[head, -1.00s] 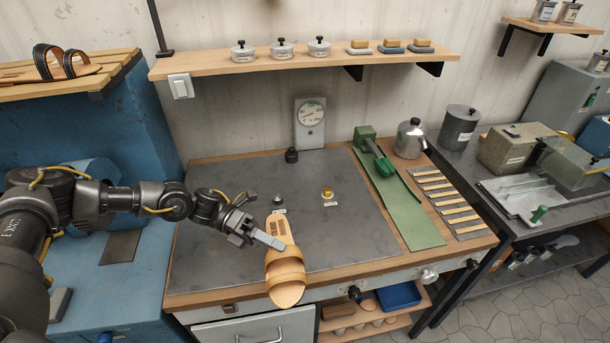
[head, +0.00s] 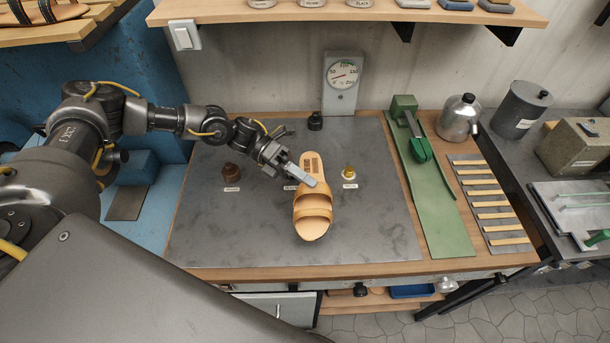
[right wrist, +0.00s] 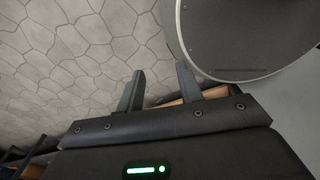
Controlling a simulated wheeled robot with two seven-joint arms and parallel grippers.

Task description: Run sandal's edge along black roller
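My left gripper (head: 310,178) is shut on the heel end of a tan sandal (head: 313,207), held over the grey metal plate (head: 225,235), toe toward the front edge. Small labelled pegs or rollers stand on the plate: a brown one (head: 231,171) to the left and a yellow one (head: 349,171) just right of the sandal. A label (head: 291,187) shows between them; what stands behind it is hidden by my gripper. I cannot tell which is the black roller, or whether the sandal touches one. My right gripper (right wrist: 160,68) is open and empty in the right wrist view.
A black knob-like piece (head: 315,121) stands at the plate's back edge below a dial gauge (head: 343,75). A green strip (head: 440,215) with a green-handled tool lies to the right, beside a slatted rack (head: 490,205). The plate's front is clear.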

